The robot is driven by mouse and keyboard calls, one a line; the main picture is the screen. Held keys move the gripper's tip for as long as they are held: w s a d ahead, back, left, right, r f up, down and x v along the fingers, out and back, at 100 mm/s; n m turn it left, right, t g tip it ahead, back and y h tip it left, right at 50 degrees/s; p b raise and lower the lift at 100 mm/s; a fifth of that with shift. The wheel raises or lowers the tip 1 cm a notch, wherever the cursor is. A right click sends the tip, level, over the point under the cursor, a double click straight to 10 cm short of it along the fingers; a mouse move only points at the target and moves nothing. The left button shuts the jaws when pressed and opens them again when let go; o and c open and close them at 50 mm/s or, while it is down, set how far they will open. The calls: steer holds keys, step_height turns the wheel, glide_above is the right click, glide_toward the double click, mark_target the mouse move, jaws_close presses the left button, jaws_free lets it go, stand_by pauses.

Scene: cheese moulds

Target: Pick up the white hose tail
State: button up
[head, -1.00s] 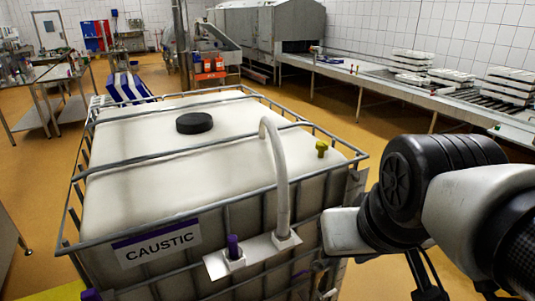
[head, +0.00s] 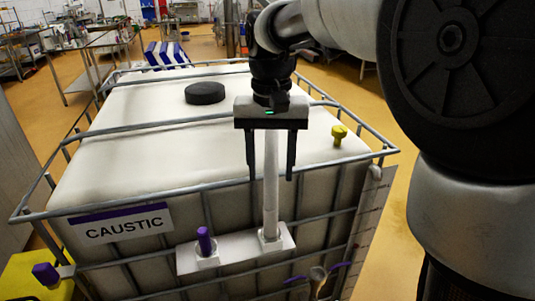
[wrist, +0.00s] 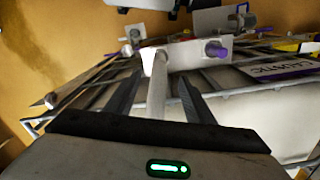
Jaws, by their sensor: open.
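The white hose tail (head: 271,190) rises from a socket on the white bracket (head: 187,259) at the front of the caustic tank. In the head view its upper part is hidden behind my gripper (head: 270,178). My gripper points down with its two black fingers apart, one on either side of the hose in the picture. In the wrist view the hose (wrist: 157,90) runs between the open fingers (wrist: 160,88) to its socket. I cannot tell whether either finger touches it.
The white caged tank has metal rails (head: 150,207), a black lid (head: 205,93) and a yellow fitting (head: 339,134) on top. A purple plug (head: 204,240) stands in the bracket beside the hose. Purple-handled parts (head: 318,275) sit low at the front.

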glide_toward(271, 221)
steer(key=f, duration=0.3)
steer(key=w+f, duration=0.1)
steer(key=f, duration=0.1)
steer(key=shift+f+b, duration=0.2)
steer(key=shift+b, duration=0.2)
steer(key=shift+w+f, duration=0.15)
steer(key=shift+f, duration=2.95)
